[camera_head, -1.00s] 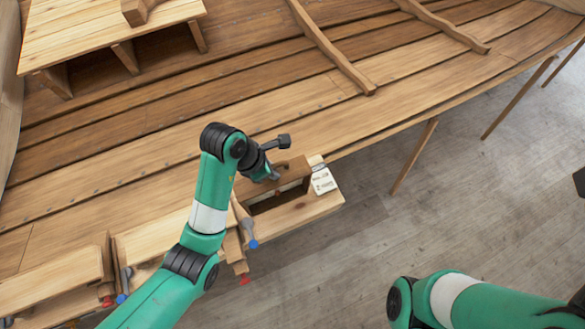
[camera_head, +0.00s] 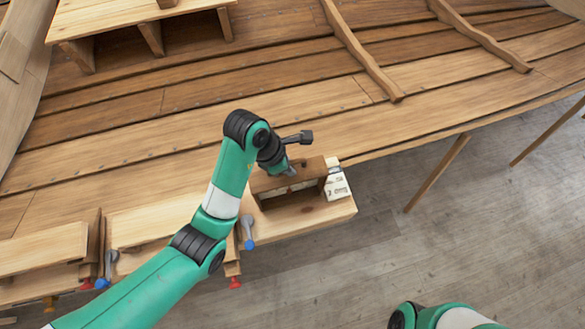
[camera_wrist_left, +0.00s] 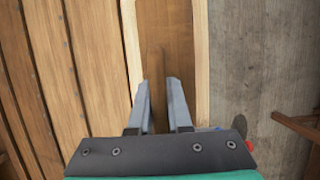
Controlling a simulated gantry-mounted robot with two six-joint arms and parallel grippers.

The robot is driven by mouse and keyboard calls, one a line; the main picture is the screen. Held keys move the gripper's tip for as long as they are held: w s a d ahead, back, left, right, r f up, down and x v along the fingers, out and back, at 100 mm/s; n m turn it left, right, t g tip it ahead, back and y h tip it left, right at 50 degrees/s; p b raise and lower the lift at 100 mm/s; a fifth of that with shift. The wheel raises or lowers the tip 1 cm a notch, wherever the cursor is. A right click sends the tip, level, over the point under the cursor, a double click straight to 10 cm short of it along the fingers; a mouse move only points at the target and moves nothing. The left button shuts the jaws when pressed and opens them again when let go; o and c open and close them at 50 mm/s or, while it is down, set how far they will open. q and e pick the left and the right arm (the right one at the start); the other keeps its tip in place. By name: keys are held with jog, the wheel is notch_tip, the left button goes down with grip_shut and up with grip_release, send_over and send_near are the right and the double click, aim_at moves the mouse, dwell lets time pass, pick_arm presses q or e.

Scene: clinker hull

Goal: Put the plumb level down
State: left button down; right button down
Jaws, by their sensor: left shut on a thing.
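My left gripper (camera_head: 291,173) points down over the light wooden ledge (camera_head: 320,219) beside the hull. It is shut on a brown wooden piece, which I take for the plumb level (camera_head: 314,172). This piece sits at a dark box-like opening on the ledge. In the left wrist view the two grey fingers (camera_wrist_left: 161,95) stand on either side of a narrow brown strip (camera_wrist_left: 157,60). A brown surface with pale edges lies beneath. I cannot tell whether the level touches the ledge. My right gripper is not in view; only part of the right arm shows at the bottom.
A white labelled packet (camera_head: 338,187) stands close to the right of the level. Blue-tipped (camera_head: 249,232) and red-tipped (camera_head: 235,283) clamp parts show at the ledge's left. The planked hull (camera_head: 200,130) spreads behind. Bare grey floor (camera_head: 480,230) lies to the right.

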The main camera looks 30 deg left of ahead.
pick_arm(q)
jog(key=shift+f, duration=0.2)
jog(key=c, duration=0.8)
grip_release()
jog(key=shift+c, duration=0.2)
jog(key=p+v, duration=0.2)
jog(key=v, duration=0.2)
jog(key=shift+w+r+p, duration=0.1)
jog(key=shift+r+p, duration=0.3)
jog(key=shift+r, duration=0.1)
jog(key=p+v, duration=0.7)
jog(key=p, duration=0.2)
jog(key=shift+r, duration=0.25)
jog(key=shift+a, duration=0.1)
jog(key=shift+f, duration=0.1)
